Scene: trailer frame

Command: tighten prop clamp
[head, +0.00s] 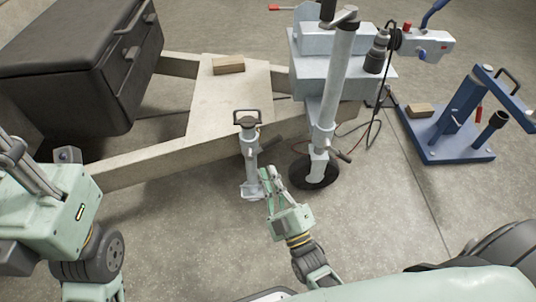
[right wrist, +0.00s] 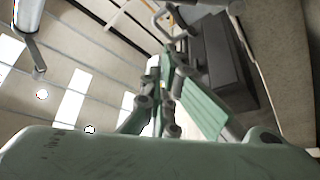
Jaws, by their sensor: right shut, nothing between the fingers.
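A grey prop (head: 249,160) with a dark loop handle on top stands upright beside the trailer frame's front corner. A thicker grey jockey tube (head: 335,85) stands to its right, with a small black-ended lever (head: 342,156) low down. I cannot tell which fitting is the prop clamp. My right gripper (head: 266,176) is shut and empty, close to the right of the prop's lower part; I cannot tell if it touches. Its fingers (right wrist: 170,65) show in the right wrist view. My left gripper (head: 30,165) is partly cut off at the left edge, its fingertips unclear.
The pale trailer frame (head: 130,162) carries a dark box (head: 75,65) and a wooden block (head: 228,65). A black wheel (head: 314,175) is under the jockey tube. A blue stand (head: 455,140) is at the right, with a hose beside it. The floor between is clear.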

